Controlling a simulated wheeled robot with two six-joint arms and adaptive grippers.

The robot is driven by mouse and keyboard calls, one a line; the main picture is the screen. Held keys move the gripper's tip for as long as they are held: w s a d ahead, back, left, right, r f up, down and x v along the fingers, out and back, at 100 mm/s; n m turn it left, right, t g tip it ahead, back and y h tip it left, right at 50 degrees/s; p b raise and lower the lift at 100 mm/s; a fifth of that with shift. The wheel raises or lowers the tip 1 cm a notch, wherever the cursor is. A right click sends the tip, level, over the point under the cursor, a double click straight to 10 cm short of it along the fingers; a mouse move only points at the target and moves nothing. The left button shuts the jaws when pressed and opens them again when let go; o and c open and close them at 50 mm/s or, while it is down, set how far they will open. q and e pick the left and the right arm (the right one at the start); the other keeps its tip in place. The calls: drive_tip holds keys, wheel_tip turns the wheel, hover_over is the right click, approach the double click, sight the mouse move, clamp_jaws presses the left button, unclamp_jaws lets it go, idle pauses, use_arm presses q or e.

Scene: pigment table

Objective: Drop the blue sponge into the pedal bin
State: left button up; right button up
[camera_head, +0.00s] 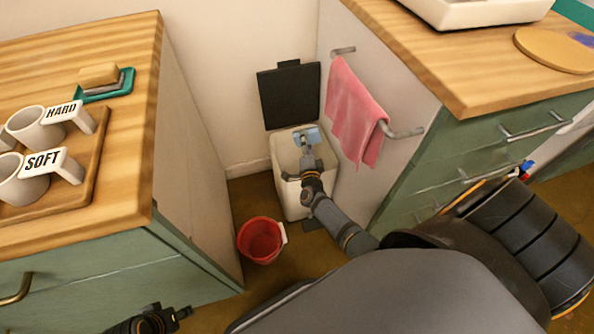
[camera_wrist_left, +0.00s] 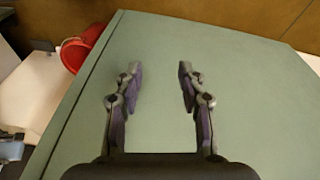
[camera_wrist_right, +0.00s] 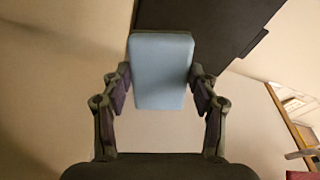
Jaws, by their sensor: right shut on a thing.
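The blue sponge (camera_head: 307,134) is held by my right gripper (camera_head: 305,150), over the open top of the pedal bin. In the right wrist view the light blue sponge (camera_wrist_right: 161,70) sits upright between the two fingers (camera_wrist_right: 160,92), which are shut on its sides. The pedal bin (camera_head: 291,197) is cream, stands on the floor between the cabinets, and has its dark lid (camera_head: 289,95) raised against the wall. My arm hides part of the bin's opening. My left gripper (camera_wrist_left: 157,88) is open and empty, in front of a green cabinet face; it shows at the bottom of the head view (camera_head: 172,318).
A red bucket (camera_head: 261,240) stands on the floor left of the bin. A pink towel (camera_head: 354,112) hangs from a rail on the right cabinet side. The left counter (camera_head: 125,150) holds a wooden tray of mugs labelled HARD and SOFT, and a teal dish (camera_head: 108,91).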

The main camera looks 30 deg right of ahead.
drive_tip(key=o, duration=1.2)
wheel_tip(320, 180, up, 10)
